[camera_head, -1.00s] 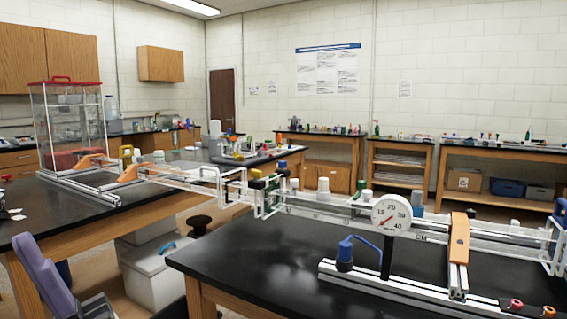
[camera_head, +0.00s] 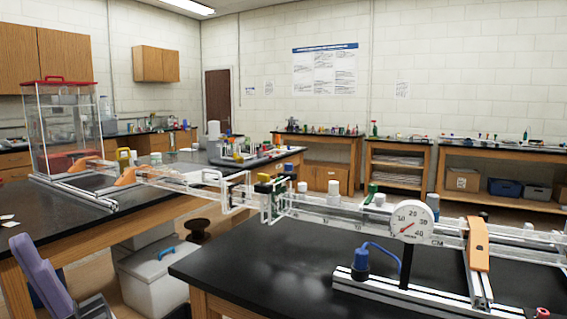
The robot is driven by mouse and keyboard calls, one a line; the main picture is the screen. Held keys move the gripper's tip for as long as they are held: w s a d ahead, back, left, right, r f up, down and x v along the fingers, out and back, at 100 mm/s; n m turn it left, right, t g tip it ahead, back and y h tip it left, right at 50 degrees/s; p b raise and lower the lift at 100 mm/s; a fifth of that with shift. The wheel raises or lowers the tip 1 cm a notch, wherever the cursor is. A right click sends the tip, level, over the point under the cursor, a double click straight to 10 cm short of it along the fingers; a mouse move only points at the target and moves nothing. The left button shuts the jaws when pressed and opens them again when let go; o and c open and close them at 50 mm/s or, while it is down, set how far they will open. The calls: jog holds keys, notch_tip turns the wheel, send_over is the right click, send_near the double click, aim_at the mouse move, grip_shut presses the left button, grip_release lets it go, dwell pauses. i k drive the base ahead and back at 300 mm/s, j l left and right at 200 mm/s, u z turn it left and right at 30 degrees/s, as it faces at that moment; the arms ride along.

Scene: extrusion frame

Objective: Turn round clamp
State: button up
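No part is clearly identifiable as the round clamp. On the near right bench, a round white dial gauge (camera_head: 411,222) stands on a black post. An upright orange clamp-like piece (camera_head: 478,245) sits across the white rails to its right. Smaller orange pieces (camera_head: 125,178) sit on the rails of the left bench. My gripper's fingers are not visible. A purple and grey part (camera_head: 40,270) at the lower left may belong to my arm; I cannot tell.
A clear tank with a red lid (camera_head: 62,125) stands on the left bench. The clear channel spans the gap between benches. A white box (camera_head: 150,275) and a dark stool (camera_head: 198,230) stand in that gap. The near right bench top (camera_head: 270,255) is bare at its left.

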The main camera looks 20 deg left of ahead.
aim_at(288, 168)
jog(key=i+j, duration=0.15)
jog(key=j, duration=0.45)
jog(key=i+j+z, duration=0.1)
jog(key=j, duration=0.45)
jog(key=i+j, duration=0.2)
jog(key=j, duration=0.4)
jog(key=i+j+z, duration=0.1)
jog(key=j, duration=0.5)
jog(key=i+j+z, duration=0.1)
jog(key=j, duration=0.5)
jog(key=i+j, duration=0.15)
jog(key=j, duration=0.45)
jog(key=i+l, duration=0.2)
jog(key=l, duration=0.15)
jog(key=i+l, duration=0.2)
jog(key=l, duration=0.15)
jog(key=i+l, duration=0.25)
jog(key=l+z, duration=0.05)
jog(key=l, duration=0.05)
